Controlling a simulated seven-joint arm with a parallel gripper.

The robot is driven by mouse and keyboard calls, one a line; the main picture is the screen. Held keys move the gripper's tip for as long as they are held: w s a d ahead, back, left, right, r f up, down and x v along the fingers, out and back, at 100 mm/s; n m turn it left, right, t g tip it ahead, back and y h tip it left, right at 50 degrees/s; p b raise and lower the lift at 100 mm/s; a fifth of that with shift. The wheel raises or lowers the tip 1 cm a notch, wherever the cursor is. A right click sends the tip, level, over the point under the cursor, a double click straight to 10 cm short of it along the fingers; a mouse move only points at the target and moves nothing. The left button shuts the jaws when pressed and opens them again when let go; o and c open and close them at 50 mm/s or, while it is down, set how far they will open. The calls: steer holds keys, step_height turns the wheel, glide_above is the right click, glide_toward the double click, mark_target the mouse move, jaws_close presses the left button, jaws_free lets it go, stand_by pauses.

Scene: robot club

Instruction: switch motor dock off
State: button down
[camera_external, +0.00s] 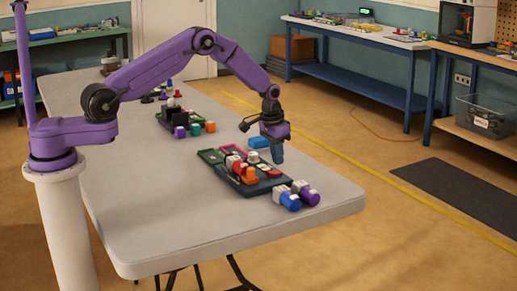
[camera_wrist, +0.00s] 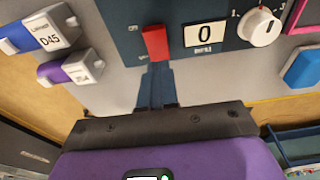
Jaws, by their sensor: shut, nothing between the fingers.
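The motor dock is a dark teal panel (camera_wrist: 120,18) across the top of the wrist view; it also shows on the table in the external view (camera_external: 265,188). In the external view my gripper (camera_external: 278,158) points down over the dock's far right edge.
A blue-and-white motor labelled D45 (camera_wrist: 38,33) and a purple-and-white one (camera_wrist: 70,68) lie beside the dock. A blue block (camera_wrist: 303,67) lies on the other side. Another dark tray with coloured parts (camera_external: 180,122) stands farther back. The table's near end (camera_external: 170,225) is clear.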

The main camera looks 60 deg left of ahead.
mark_target(277, 171)
steer(key=shift+r, duration=2.45)
steer(key=s+a+r+n, duration=0.2)
steer(key=s+a+r, duration=0.2)
steer(key=s, duration=0.3)
steer(key=s+a+r+n+g, duration=0.1)
steer(key=s+a+r+n, duration=0.1)
steer(key=s+a+r, duration=0.45)
steer(key=s+a+r+n, duration=0.2)
steer(key=s+r, duration=0.1)
steer(key=s, duration=0.6)
steer(key=s+d+r+n, duration=0.1)
steer(key=s+d+n, duration=0.2)
steer(key=s, duration=0.9)
steer(key=s+d+r+n, duration=0.1)
steer(key=s+d+n, duration=0.2)
steer(key=s, duration=1)
steer(key=shift+d+n+g, duration=0.3)
steer(key=shift+d, duration=0.85)
steer(key=shift+s+r, duration=0.1)
